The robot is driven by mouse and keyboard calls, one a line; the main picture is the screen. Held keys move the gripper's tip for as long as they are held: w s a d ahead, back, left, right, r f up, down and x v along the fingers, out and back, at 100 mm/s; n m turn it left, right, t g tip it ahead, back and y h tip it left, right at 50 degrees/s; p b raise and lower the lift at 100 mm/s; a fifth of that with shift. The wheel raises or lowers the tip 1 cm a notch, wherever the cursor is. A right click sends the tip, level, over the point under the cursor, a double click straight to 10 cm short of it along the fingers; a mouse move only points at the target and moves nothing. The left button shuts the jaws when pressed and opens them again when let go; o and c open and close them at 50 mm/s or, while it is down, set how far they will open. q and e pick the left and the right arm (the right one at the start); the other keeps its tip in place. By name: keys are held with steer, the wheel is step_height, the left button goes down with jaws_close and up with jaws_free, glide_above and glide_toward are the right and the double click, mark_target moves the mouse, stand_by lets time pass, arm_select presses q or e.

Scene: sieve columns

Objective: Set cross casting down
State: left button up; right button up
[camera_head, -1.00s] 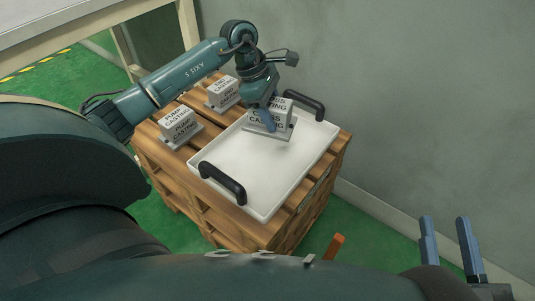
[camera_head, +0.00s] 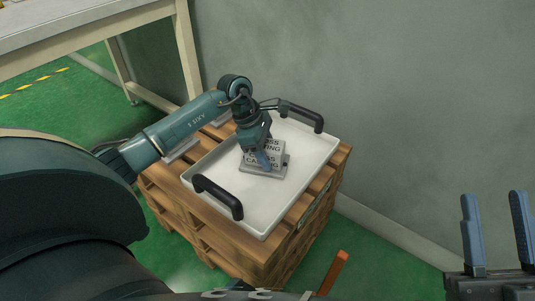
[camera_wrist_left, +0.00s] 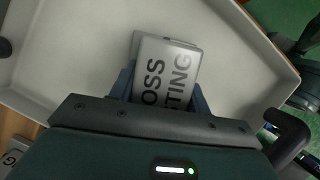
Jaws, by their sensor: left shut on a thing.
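The cross casting (camera_head: 258,164) is a grey block with dark lettering on a flat base plate. It is upright over the middle of the white tray (camera_head: 205,166); I cannot tell whether its base touches the tray floor. My left gripper (camera_head: 265,157) comes down from above and is shut on it. In the left wrist view the casting (camera_wrist_left: 165,68) sits between the blue fingers (camera_wrist_left: 162,92), with the tray floor behind it. My right gripper (camera_head: 497,228) is open and empty at the lower right, away from the tray.
The tray has two black handles, one near (camera_head: 218,197) and one far (camera_head: 301,116). It stands on a wooden pallet stack (camera_head: 220,240). Another casting's base (camera_head: 181,150) shows on the pallet at left, mostly hidden by my arm. A grey wall (camera_head: 420,110) stands behind.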

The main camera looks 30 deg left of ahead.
arm_select(q)
steer(key=o, duration=1.4)
